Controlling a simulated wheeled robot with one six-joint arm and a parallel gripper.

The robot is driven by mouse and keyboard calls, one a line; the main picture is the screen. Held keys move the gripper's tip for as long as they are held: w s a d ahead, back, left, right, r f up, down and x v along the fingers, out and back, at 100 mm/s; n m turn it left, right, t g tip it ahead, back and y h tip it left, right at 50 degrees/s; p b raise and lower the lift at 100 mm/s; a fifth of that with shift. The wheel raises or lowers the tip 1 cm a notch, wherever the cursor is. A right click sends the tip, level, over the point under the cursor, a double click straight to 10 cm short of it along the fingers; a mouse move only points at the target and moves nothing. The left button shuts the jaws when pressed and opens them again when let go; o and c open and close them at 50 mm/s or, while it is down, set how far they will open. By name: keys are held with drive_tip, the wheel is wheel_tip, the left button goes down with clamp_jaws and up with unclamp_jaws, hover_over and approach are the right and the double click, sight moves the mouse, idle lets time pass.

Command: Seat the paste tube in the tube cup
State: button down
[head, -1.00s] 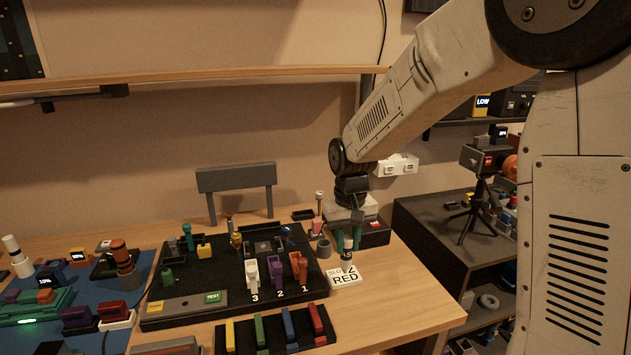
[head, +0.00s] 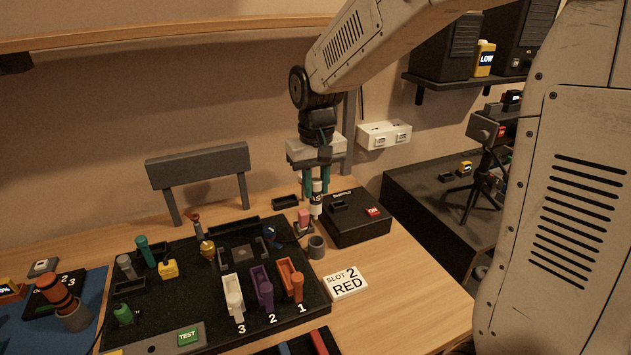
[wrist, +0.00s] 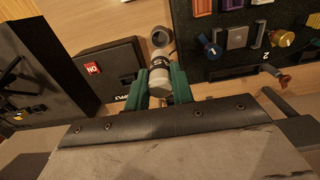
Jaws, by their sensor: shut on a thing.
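My gripper (head: 316,187) is shut on the paste tube (head: 316,198), a white and dark tube held upright between green fingers. In the wrist view the tube (wrist: 159,77) sits between the fingers of my gripper (wrist: 160,88). The tube cup appears to be the small grey open cup (head: 316,247) standing on the wood table, also in the wrist view (wrist: 160,38). The tube is above and behind the cup in the head view, apart from it. The cup looks empty, though its inside is only partly visible.
A black box with a red label (head: 358,225) stands right of the cup. A black board (head: 215,290) with coloured holders and tools lies left. A "SLOT 2 RED" card (head: 346,284) lies in front. A pink-topped item (head: 304,217) stands close to the tube.

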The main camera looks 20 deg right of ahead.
sight(317, 213)
drive_tip(key=shift+s+f, duration=0.1)
drive_tip(key=shift+f, duration=2.8)
drive_tip(key=shift+f, duration=2.5)
drive_tip(key=c, duration=1.1)
unclamp_jaws()
wheel_tip(317, 213, up, 8)
drive_tip(key=shift+f, duration=0.1)
